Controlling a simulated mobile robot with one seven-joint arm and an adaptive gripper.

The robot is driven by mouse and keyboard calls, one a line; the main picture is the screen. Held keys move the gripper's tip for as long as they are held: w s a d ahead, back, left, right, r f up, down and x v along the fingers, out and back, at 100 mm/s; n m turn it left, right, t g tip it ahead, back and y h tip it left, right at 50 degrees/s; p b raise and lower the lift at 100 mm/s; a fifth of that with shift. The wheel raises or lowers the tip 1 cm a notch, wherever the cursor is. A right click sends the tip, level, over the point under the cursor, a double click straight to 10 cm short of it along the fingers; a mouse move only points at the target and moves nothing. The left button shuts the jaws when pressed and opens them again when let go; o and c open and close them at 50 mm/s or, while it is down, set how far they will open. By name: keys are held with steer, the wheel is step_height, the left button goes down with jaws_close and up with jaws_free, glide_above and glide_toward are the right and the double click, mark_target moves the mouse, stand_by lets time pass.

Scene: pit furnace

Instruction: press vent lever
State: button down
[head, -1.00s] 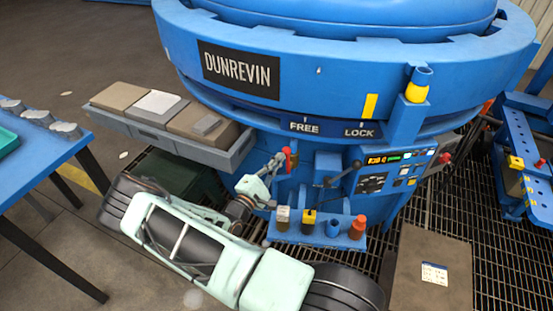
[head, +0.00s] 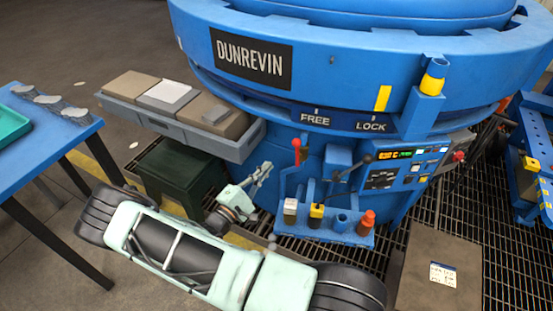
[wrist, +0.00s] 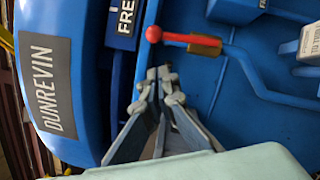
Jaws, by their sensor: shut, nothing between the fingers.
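A lever with a red ball end (head: 297,143) stands on the blue furnace body, left of the control panel. I cannot read a label that names it the vent lever. In the wrist view its red ball (wrist: 154,33) leads into a brownish collar and a bent blue rod. My gripper (head: 266,166) is left of this lever and a little lower in the head view, with a visible gap. In the wrist view my gripper (wrist: 160,74) is shut and empty, its fingertips together just below the red ball in the picture, apart from it.
A second lever with a black knob (head: 367,158) stands beside the control panel (head: 400,165). A small blue shelf (head: 325,231) holds several small items in front. A grey tray of boxes (head: 180,123) juts out at left. A dark green bin (head: 180,168) sits below it.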

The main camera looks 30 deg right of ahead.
steer(key=v, duration=0.3)
steer(key=shift+s+a, duration=0.2)
steer(key=shift+a, duration=0.05)
steer(key=shift+w, duration=0.1)
